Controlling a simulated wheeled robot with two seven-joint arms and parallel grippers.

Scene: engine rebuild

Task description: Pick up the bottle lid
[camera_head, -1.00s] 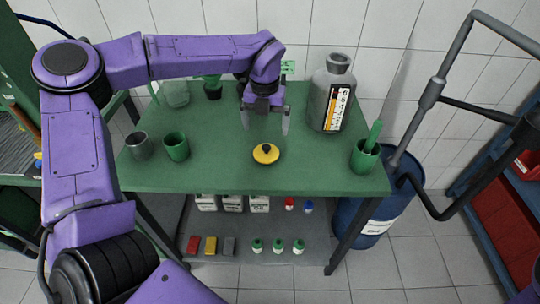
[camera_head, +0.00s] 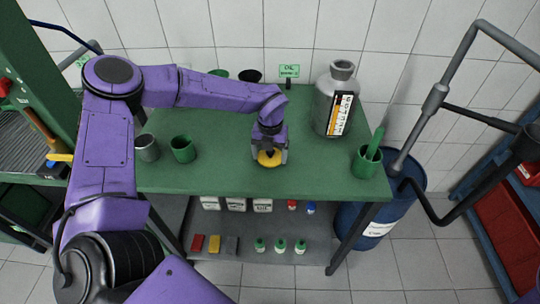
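The bottle lid (camera_head: 269,159) is a yellow round cap on the green table top, near the middle of its front half. My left gripper (camera_head: 269,154) is right above and around the lid, pointing down, with one finger on each side of it. The fingers look apart; I cannot tell whether they touch the lid. A large grey bottle (camera_head: 325,108) with a white, black and orange label stands upright at the table's back right, its neck open at the top. My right gripper is not in view.
On the green table (camera_head: 225,178), a grey cup (camera_head: 147,148) and a green cup (camera_head: 183,150) stand at the left. A green container (camera_head: 364,166) with a green handle stands at the front right. A lower shelf holds small bottles and boxes. A blue drum (camera_head: 405,180) stands at the right.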

